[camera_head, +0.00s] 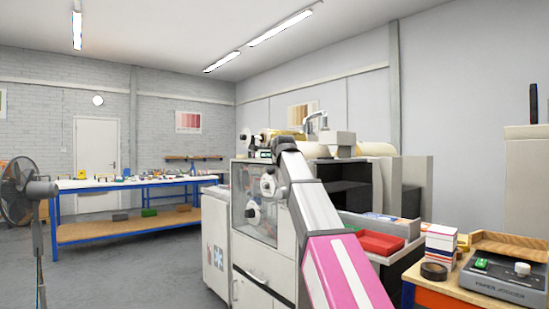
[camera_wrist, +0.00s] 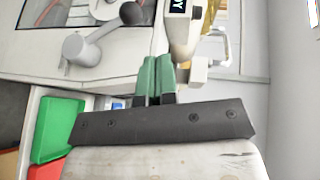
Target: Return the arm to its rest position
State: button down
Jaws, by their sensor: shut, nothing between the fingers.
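My arm (camera_head: 315,205), pink and pale grey, reaches up from the bottom middle of the head view in front of the white laminating-type machine (camera_head: 262,275). My gripper cannot be made out in the head view. In the wrist view my gripper (camera_wrist: 157,66) shows two green fingers side by side, shut, with nothing between them. Behind the fingers is the pale machine front, with a grey lever and round knob (camera_wrist: 85,50) to the left. The fingers overlap the machine in the picture; I cannot tell how far apart they are.
At right, a wooden-topped bench carries a paper jogger (camera_head: 505,280), a stack of boxes (camera_head: 440,245) and a dark tape roll (camera_head: 433,271). A red tray (camera_head: 380,242) lies behind. At left stand a fan (camera_head: 22,190) and a blue-framed workbench (camera_head: 140,183). Grey floor is open between.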

dwell(0.3)
jog(key=s+d+f+n+g+h, duration=0.1)
jog(key=s+d+f+n+g, duration=0.15)
jog(key=f, duration=1.25)
jog(key=s+d+f+n+g, duration=0.2)
jog(key=s+f+g, duration=0.1)
jog(key=f, duration=1.2)
jog(key=s+d+f+n+g+h, duration=0.1)
jog(key=s+d+f+n+g, duration=0.15)
jog(key=f, duration=1.25)
jog(key=s+d+f+n+g, duration=0.2)
jog(key=s+f+n+g, duration=0.1)
jog(key=s+f, duration=1.1)
jog(key=s+d+f+n+g, duration=0.3)
jog(key=s+f+n+g, duration=0.1)
jog(key=s+f, duration=1)
jog(key=shift+d+f+n+g, duration=0.15)
jog(key=shift+f+n+g, duration=0.2)
jog(key=shift+n, duration=0.25)
